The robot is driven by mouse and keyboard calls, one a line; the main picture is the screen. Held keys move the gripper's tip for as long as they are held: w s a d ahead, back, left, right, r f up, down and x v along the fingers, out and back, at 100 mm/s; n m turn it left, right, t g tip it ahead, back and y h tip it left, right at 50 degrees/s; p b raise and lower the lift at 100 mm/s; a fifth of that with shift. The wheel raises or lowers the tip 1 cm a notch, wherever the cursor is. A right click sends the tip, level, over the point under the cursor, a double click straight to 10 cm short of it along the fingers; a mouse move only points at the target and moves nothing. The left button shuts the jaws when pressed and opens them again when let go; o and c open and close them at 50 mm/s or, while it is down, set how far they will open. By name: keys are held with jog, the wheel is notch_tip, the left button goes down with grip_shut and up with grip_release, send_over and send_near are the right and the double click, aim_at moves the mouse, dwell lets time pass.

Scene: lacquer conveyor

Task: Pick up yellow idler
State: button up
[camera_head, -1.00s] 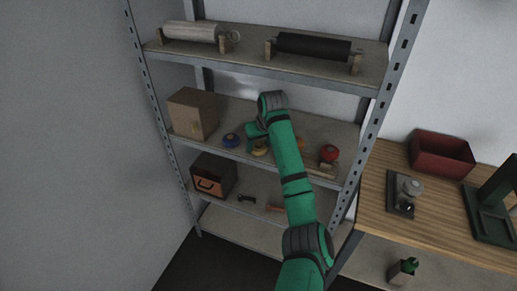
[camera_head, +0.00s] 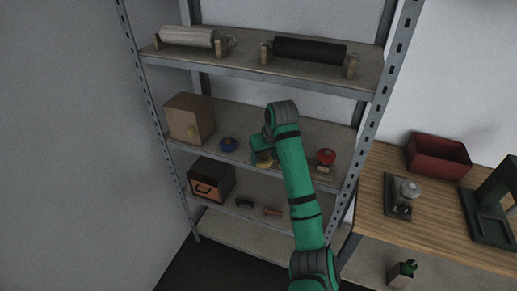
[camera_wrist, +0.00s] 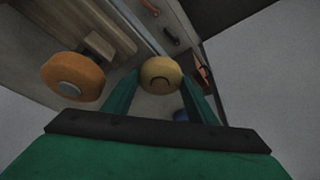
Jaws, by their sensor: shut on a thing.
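The yellow idler (camera_head: 264,161) is a small round yellow piece at the front of the middle shelf, partly hidden by my gripper. In the wrist view the yellow idler (camera_wrist: 160,70) sits between the two green fingertips. My gripper (camera_wrist: 161,82) is shut on it. In the head view my gripper (camera_head: 262,151) reaches down over the idler, with its fingers mostly hidden. I cannot tell whether the idler clears the shelf.
A blue idler (camera_head: 228,144) and a box (camera_head: 189,119) are to the left on the middle shelf (camera_head: 238,111). A red idler (camera_head: 327,156) is to the right. An orange idler (camera_wrist: 73,77) is near my gripper in the wrist view. Shelf uprights and the upper shelf (camera_head: 240,59) bound the space.

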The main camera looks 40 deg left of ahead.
jog(key=s+d, duration=0.6)
jog(key=d, duration=0.3)
jog(key=shift+d, duration=0.3)
jog(key=shift+s, duration=0.1)
jog(key=w+d+f+m+t+h, duration=0.1)
jog(key=d+f+m, duration=0.2)
jog(key=d+f, duration=0.45)
jog(key=w+d+f+m+t+h, duration=0.1)
jog(key=d+f+m, duration=0.3)
jog(key=f, duration=0.6)
jog(key=s+d+f+m+h, duration=0.1)
jog(key=s+d+f+m, duration=0.1)
jog(key=s+d+f, duration=0.3)
jog(key=s+d+f+m, duration=0.2)
jog(key=s+d+f, duration=0.2)
jog(key=d+f, duration=0.7)
jog(key=shift+s+d+f+m+h, duration=0.3)
jog(key=shift+s+f+h, duration=0.1)
jog(key=shift+f, duration=0.2)
jog(key=shift+w, duration=0.15)
